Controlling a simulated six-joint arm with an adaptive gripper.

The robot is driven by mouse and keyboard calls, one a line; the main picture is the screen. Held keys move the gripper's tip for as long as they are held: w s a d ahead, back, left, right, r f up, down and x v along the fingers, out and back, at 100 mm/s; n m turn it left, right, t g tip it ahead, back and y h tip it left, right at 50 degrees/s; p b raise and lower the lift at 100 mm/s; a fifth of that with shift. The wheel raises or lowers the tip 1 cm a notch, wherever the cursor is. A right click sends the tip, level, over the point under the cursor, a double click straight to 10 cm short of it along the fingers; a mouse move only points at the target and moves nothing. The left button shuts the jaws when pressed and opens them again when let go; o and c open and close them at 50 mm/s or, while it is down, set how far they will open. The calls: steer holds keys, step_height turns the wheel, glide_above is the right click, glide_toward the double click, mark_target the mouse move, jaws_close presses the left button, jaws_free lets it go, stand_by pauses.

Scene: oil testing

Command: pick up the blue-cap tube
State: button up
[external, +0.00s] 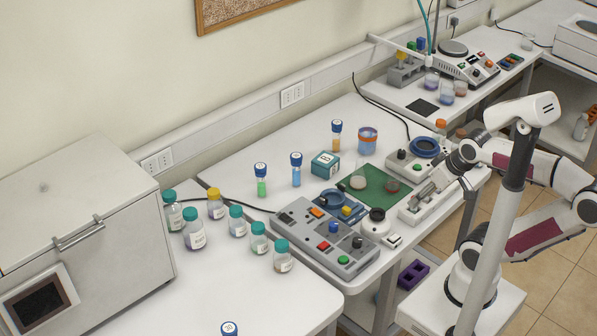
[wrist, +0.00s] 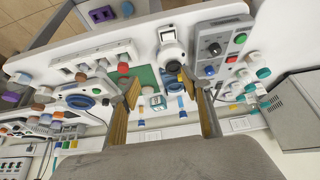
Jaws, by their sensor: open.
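In the external view, a blue-cap tube with blue liquid (external: 296,170) stands upright on the white bench. Another with green liquid (external: 261,181) stands to its left, and one with amber contents (external: 336,136) stands farther back. Which one the task means cannot be told. My gripper (external: 424,194) is over the bench's right side, well apart from these tubes. In the wrist view, my gripper (wrist: 160,84) is open, with nothing held between its tan fingers. A small blue tube (wrist: 182,106) shows near the right finger, beyond it.
A teal box (external: 325,165) stands beside the tubes. A green mat (external: 378,190) with beakers and a grey control panel (external: 325,238) lie in front. Capped bottles (external: 237,222) stand at left near a large white box (external: 85,215). A white pole (external: 500,205) rises at right.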

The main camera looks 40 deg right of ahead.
steer(key=w+d+r+t+h, duration=0.15)
steer(key=w+d, duration=0.25)
steer(key=w, duration=0.9)
steer(key=n+t+y, duration=0.4)
steer(key=t+y, duration=0.2)
glide_toward(296, 159)
step_height(296, 159, down, 3)
steer(key=w+d, duration=0.2)
steer(key=w, duration=0.1)
steer(key=shift+w+a+f+y, duration=0.15)
steer(key=shift+f+y, duration=0.1)
steer(key=shift+y, duration=0.4)
steer(key=shift+w+n, duration=0.1)
steer(key=shift+n, duration=0.2)
steer(key=shift+x, duration=1.25)
steer(key=shift+a+r+x, duration=0.1)
steer(key=shift+r+x, duration=0.05)
steer(key=shift+x, duration=0.7)
steer(key=shift+a+r+x, duration=0.1)
steer(key=shift+r+x, duration=0.05)
steer(key=shift+x, duration=0.7)
steer(key=shift+r+x, duration=0.15)
steer(key=shift+x, duration=0.7)
